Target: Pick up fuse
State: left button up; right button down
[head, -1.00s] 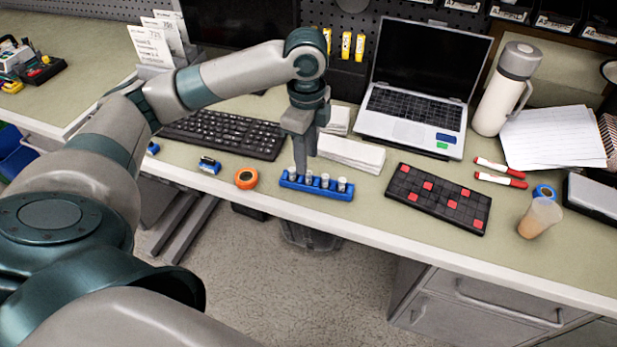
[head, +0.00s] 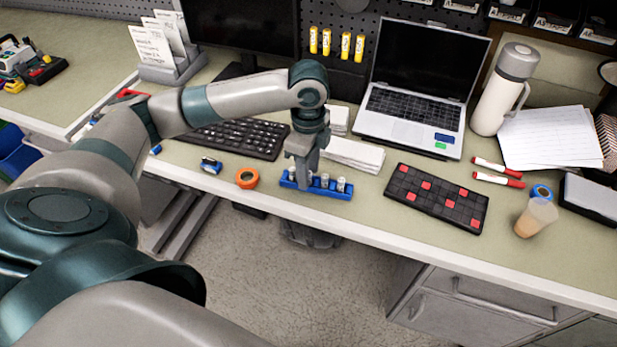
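The fuses are small silvery-white cylinders standing upright in a blue rack (head: 317,190) near the table's front edge. Two fuses show clearly at the rack's right end, the end one (head: 341,184) and the one beside it (head: 325,180). My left gripper (head: 303,185) points down over the left part of the rack, its fingertips at fuse height. The fingers cover the fuses there, so I cannot tell whether they are closed on one. My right gripper is out of view.
A black grid board with red squares (head: 436,197) lies right of the rack. An orange tape roll (head: 247,178) lies to its left. A keyboard (head: 237,137), white paper stack (head: 350,154) and laptop (head: 415,105) are behind. A cup (head: 536,217) stands far right.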

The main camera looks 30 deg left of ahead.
pick_arm(q)
grip_shut()
jog(key=shift+r, duration=0.15)
